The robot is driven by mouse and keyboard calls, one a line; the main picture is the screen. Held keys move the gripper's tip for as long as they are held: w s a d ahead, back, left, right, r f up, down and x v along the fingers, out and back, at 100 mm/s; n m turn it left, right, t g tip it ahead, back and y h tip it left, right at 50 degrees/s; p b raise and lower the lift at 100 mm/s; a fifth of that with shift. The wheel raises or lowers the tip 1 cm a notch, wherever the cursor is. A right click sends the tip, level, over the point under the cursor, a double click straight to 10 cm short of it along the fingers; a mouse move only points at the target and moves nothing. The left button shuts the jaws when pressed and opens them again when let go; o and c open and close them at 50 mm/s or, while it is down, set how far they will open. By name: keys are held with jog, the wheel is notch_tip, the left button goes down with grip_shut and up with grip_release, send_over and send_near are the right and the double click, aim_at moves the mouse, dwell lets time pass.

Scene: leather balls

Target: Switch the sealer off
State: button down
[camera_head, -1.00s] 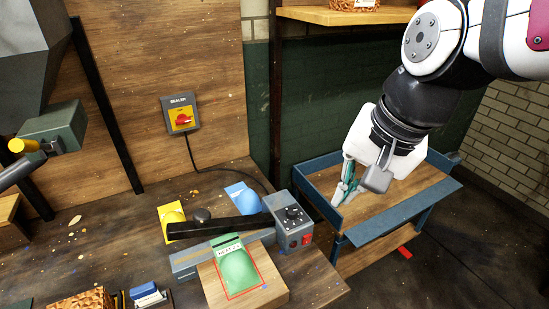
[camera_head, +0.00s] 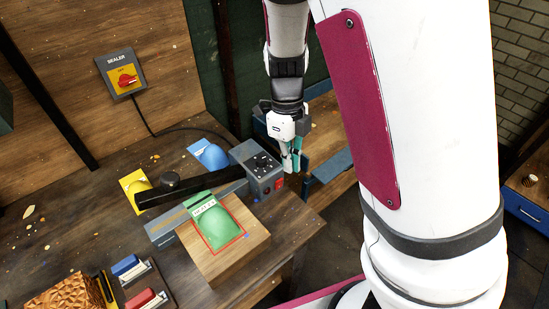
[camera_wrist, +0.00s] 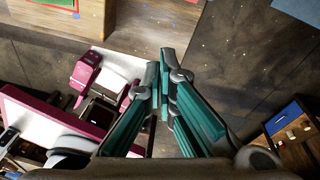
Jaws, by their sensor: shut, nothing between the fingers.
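The grey switch box labelled SEALER (camera_head: 121,73) is on the wooden wall panel at the upper left of the head view. Its red rotary knob (camera_head: 127,81) sits on a yellow plate. A black cable runs from it down to the bench. The sealer (camera_head: 258,168) on the bench has a grey control box with a black dial (camera_head: 263,161), a red rocker switch (camera_head: 280,184) and a long black arm (camera_head: 190,187). My gripper (camera_head: 291,166) is shut and empty, just right of the control box. In the wrist view its teal fingers (camera_wrist: 164,66) meet.
A wooden block (camera_head: 225,258) holds a green pouch (camera_head: 209,228) in front of the sealer. Yellow (camera_head: 134,186) and blue (camera_head: 208,153) pouches lie behind it. A blue-edged cart (camera_head: 329,172) stands right of the bench. My white arm blocks much of the right side.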

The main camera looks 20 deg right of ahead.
aim_at(279, 184)
jog(key=m, duration=0.1)
jog(key=f+m, duration=0.1)
jog(key=w+d+f+m+h, duration=0.1)
jog(key=shift+f, duration=0.2)
jog(key=f, duration=0.3)
jog(key=s+f, duration=0.1)
jog(key=f, duration=0.2)
jog(key=s+f, duration=0.1)
jog(key=f, duration=0.3)
jog(key=shift+s+d+f+b, duration=0.1)
jog(key=shift+s+d+b, duration=0.05)
jog(key=shift+d+b, duration=0.2)
jog(key=w, duration=0.1)
jog(key=w+a, duration=0.1)
jog(key=shift+w+r, duration=0.3)
jog(key=shift+r, duration=0.1)
jog(key=shift+w+a, duration=0.2)
jog(key=shift+w, duration=0.45)
jog(key=shift+r, duration=0.1)
